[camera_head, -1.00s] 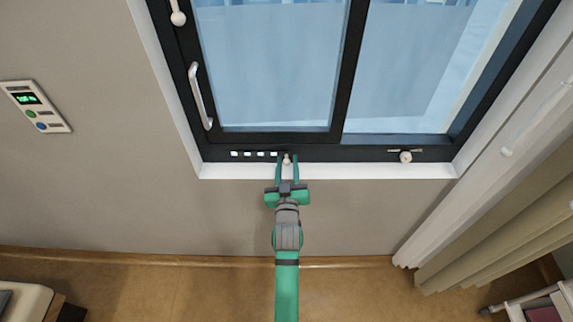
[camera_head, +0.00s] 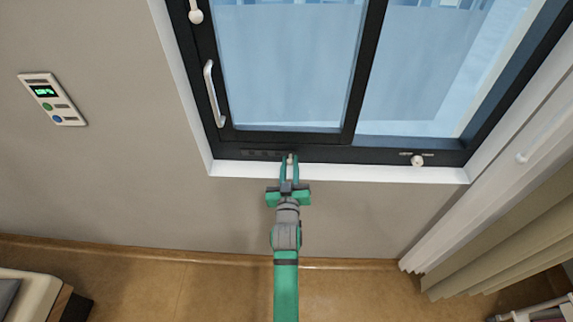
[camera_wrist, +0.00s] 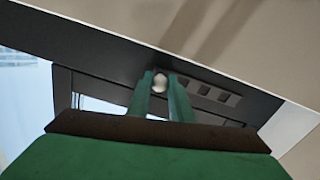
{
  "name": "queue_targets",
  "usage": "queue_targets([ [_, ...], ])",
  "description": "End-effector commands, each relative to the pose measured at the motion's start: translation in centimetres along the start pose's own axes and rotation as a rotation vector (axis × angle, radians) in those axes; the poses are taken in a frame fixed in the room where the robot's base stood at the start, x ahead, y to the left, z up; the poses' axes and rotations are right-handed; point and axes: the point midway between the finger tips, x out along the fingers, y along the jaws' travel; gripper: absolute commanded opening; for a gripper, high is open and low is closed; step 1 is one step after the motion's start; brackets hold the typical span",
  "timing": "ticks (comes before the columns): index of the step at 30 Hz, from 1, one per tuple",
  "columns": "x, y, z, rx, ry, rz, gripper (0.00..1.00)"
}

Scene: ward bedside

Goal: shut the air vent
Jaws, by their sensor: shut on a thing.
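The air vent (camera_head: 262,153) is a row of small slots in the dark lower rail of the window frame. In the head view its slots look dark; in the wrist view the vent (camera_wrist: 212,94) shows several dull grey squares. A small pale knob (camera_head: 290,157) sits at the right end of the row. My gripper (camera_head: 289,163) is shut on this knob, with one green finger on each side. The knob's rounded end (camera_wrist: 160,82) shows between the fingertips in the wrist view.
A white handle (camera_head: 214,93) stands on the left sash. Another pale knob (camera_head: 417,160) is on the rail to the right. A wall panel (camera_head: 52,99) is at the left, and curtains (camera_head: 480,215) hang at the right. The wall below the sill is clear.

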Motion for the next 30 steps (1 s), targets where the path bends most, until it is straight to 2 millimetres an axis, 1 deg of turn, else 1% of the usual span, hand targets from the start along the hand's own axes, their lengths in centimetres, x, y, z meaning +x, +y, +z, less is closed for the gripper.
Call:
queue_targets([
  [1,0.1,-0.4,-0.2,0.001,0.003,-0.006,0.0],
  [4,0.0,-0.4,-0.2,0.001,0.004,-0.007,0.0],
  [5,0.0,-0.5,-0.2,0.001,0.004,-0.008,0.24],
  [6,0.0,-0.5,-0.2,0.001,0.004,-0.008,0.31],
  [15,-0.1,-0.3,-0.1,0.001,0.002,-0.005,0.31],
  [19,-0.8,-0.3,0.0,0.001,0.001,-0.005,0.31],
  [23,-2.5,-0.3,0.1,0.002,0.0,-0.005,0.31],
  [30,-6.8,-0.4,0.1,0.001,0.0,-0.007,0.31],
])
